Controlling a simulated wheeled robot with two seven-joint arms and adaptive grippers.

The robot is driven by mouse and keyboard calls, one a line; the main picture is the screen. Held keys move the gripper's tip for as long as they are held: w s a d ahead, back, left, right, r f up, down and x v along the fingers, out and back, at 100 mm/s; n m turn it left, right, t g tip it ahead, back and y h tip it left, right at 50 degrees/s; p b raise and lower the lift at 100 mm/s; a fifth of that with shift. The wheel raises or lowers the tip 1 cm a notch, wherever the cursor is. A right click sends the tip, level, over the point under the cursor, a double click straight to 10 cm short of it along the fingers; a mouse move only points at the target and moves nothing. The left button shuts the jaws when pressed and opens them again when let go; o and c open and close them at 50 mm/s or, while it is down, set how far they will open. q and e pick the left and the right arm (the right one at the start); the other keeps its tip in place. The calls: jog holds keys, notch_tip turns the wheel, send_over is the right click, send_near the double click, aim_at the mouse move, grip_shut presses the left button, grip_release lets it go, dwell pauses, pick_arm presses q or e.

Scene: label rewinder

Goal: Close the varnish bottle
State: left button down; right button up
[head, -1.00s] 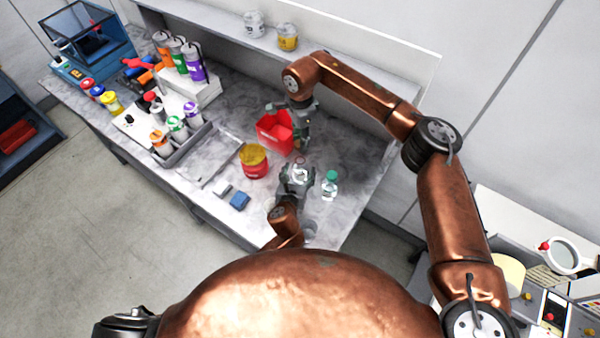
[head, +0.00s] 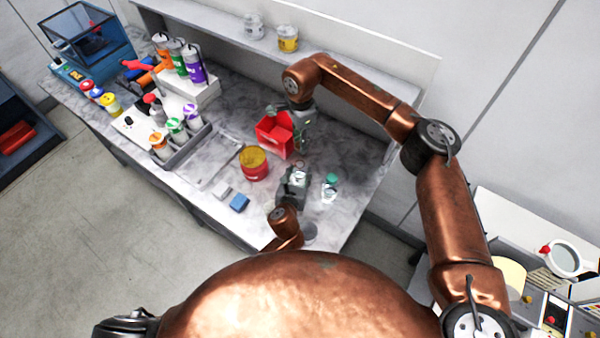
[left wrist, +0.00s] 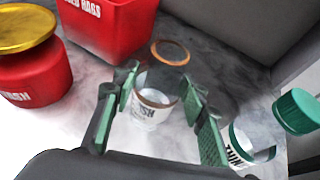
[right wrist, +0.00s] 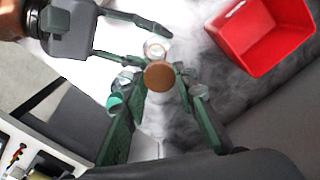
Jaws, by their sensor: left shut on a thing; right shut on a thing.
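The clear varnish bottle (left wrist: 150,112) has a white label partly reading "SH" and a brown ring at its mouth. It stands between the fingers of my left gripper (left wrist: 157,98), which is shut on it. The left gripper also shows in the head view (head: 296,180). My right gripper (head: 303,122) is beside the red bin, beyond the left one. In the right wrist view a brown round cap (right wrist: 160,76) is between the right gripper's fingertips (right wrist: 163,88). The bottle (right wrist: 155,48) appears just past the cap; I cannot tell the gap between them.
A thinner bottle with a green cap (head: 332,181) stands right of the left gripper. A red rag bin (head: 274,135) is close to the right gripper. A red can with a yellow top (head: 254,163) and a blue block (head: 239,202) are to the left.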

send_near(300, 172)
jog(key=w, duration=0.3)
jog(key=shift+s+a+f, duration=0.1)
jog(key=shift+s+f, duration=0.3)
jog(key=shift+f, duration=0.15)
jog(key=shift+f, duration=0.15)
jog(key=shift+f, duration=0.8)
jog(key=shift+f, duration=0.55)
